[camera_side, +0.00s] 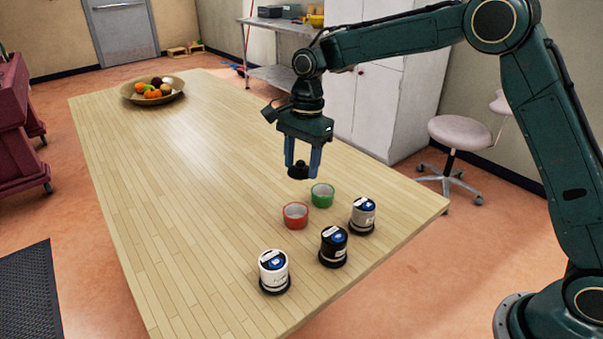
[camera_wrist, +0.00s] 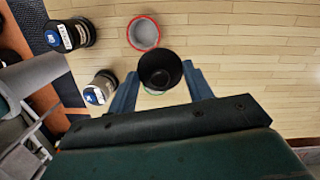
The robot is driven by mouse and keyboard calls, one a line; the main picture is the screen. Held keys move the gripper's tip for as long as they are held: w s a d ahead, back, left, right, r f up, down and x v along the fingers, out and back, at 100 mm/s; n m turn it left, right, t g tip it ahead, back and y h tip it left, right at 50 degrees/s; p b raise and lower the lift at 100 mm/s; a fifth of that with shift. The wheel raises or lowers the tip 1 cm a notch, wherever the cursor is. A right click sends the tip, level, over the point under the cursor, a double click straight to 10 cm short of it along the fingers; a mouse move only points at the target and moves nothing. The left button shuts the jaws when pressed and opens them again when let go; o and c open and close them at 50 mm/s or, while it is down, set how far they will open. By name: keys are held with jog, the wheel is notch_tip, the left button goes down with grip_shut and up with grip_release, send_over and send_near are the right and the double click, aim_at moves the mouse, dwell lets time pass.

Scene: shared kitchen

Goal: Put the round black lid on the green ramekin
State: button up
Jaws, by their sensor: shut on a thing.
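My gripper (camera_side: 302,160) is shut on the round black lid (camera_side: 298,171) and holds it in the air above the table. In the wrist view the lid (camera_wrist: 160,70) sits between the two blue fingers of my gripper (camera_wrist: 161,88). The green ramekin (camera_side: 322,195) stands open on the table, below and a little to the right of the lid in the side view. In the wrist view the lid hides most of the green ramekin; a thin green edge (camera_wrist: 154,93) shows below it. The lid is apart from the ramekin.
A red ramekin (camera_side: 295,215) stands beside the green one. Three lidded jars, grey (camera_side: 363,215), black (camera_side: 333,246) and white (camera_side: 274,271), stand near the table's right and front. A fruit bowl (camera_side: 153,91) is far off. The table's (camera_side: 180,200) left part is clear.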

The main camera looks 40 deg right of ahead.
jog(key=d, duration=0.3)
jog(key=s+d, duration=0.1)
jog(key=d, duration=0.1)
jog(key=shift+s+d, duration=0.1)
jog(key=shift+d, duration=0.3)
jog(key=shift+f, duration=0.15)
jog(key=shift+f, duration=2.75)
jog(key=shift+f, duration=0.55)
jog(key=o, duration=0.7)
jog(key=shift+c, duration=0.2)
jog(key=shift+r, duration=0.1)
notch_tip(320, 180, up, 11)
jog(key=d, duration=0.1)
jog(key=shift+d, duration=0.15)
